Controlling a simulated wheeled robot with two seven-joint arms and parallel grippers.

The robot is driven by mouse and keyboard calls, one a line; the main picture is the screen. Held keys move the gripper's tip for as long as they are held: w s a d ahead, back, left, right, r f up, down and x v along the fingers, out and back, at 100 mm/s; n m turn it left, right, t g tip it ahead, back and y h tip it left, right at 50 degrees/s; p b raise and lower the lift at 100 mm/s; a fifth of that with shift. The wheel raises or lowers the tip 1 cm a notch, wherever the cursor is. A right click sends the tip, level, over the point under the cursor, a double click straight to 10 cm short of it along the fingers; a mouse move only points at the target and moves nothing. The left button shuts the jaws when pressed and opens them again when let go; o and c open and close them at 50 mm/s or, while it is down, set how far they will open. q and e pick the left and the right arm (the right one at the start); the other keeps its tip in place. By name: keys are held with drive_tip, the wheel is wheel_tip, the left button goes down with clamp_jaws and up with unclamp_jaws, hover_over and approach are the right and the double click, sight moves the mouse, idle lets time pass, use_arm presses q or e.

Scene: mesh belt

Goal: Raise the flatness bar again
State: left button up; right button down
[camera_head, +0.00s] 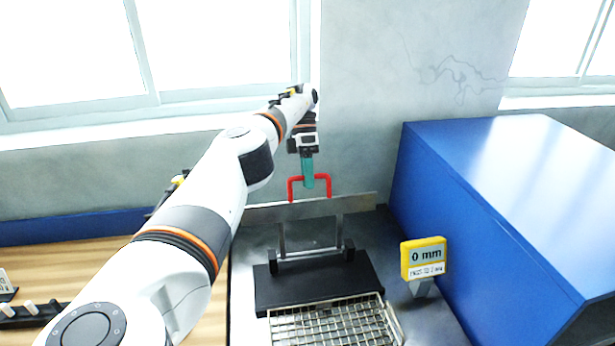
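The flatness bar (355,204) is a long grey metal strip with a red U-shaped handle (293,188) on top. It spans across the upper ends of two thin metal posts (339,230), above a black block (315,283). My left gripper (307,181) points down at the handle, its teal finger in front of the middle of the red crosspiece. The other finger is hidden, so I cannot tell whether they press on the handle. My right gripper is out of view.
A wire mesh belt (335,325) comes out toward me below the black block. A yellow display (423,257) reading 0 mm stands to its right. A large blue cabinet (500,200) blocks the right side. A wooden surface (110,265) lies at left.

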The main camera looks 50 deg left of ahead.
use_arm(q)
wheel_tip(320, 180, up, 10)
drive_tip(key=p, duration=0.6)
idle(0.4)
